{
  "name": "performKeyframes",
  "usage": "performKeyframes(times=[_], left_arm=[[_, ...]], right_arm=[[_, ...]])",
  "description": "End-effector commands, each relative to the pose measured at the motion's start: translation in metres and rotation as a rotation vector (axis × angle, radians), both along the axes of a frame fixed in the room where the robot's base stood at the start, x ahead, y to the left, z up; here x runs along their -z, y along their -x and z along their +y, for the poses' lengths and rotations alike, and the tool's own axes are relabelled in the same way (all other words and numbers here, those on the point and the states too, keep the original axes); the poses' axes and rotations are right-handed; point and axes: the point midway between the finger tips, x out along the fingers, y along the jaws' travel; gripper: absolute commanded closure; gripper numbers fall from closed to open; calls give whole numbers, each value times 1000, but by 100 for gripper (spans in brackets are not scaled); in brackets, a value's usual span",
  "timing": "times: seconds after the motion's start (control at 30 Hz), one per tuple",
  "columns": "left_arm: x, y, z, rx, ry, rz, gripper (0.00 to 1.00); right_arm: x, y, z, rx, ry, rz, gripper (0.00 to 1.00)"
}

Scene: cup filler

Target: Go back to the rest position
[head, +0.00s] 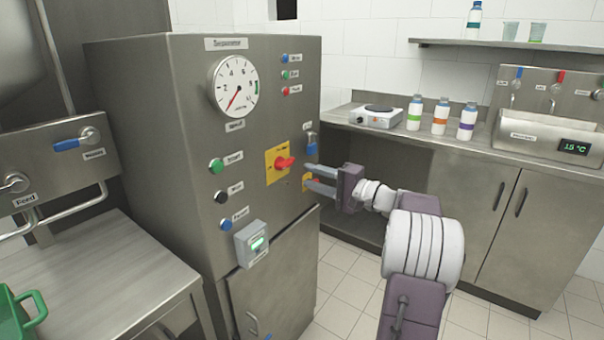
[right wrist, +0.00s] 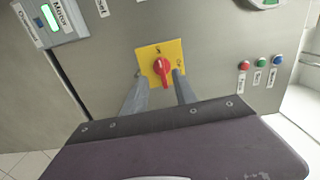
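My right gripper (head: 318,179) is open in front of the steel dispenser cabinet (head: 180,110). The knob (head: 284,162) also shows in the head view, just left of the fingertips. I see nothing held between the fingers. I cannot tell whether a finger touches the panel. My left gripper is not in view.
The cabinet carries a dial gauge (head: 236,86), push buttons and a small display box (head: 251,243). A counter (head: 450,140) at the right holds a hotplate (head: 376,117) and several bottles. A green container (head: 14,315) stands at the lower left. Tiled floor (head: 350,280) shows below my right arm.

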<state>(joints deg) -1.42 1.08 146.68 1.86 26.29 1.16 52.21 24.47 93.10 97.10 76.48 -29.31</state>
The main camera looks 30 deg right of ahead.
Motion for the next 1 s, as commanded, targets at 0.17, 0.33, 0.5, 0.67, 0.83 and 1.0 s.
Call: performKeyframes(times=[0.17, 0.33, 0.5, 0.67, 0.83, 1.0], left_arm=[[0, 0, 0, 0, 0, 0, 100], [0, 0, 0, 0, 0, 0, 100], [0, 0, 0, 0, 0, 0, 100], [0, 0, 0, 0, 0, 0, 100], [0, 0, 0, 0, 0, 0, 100], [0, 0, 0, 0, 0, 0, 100]], right_arm=[[0, 1, 0, 0, 0, 0, 66], [0, 1, 0, 0, 0, 0, 66], [2, 0, 1, -3, 0, 5, 66], [51, -3, 55, -96, 28, 190, 66], [160, 40, 160, -296, 208, 590, 66], [244, 124, 215, -484, 549, 874, 66]])
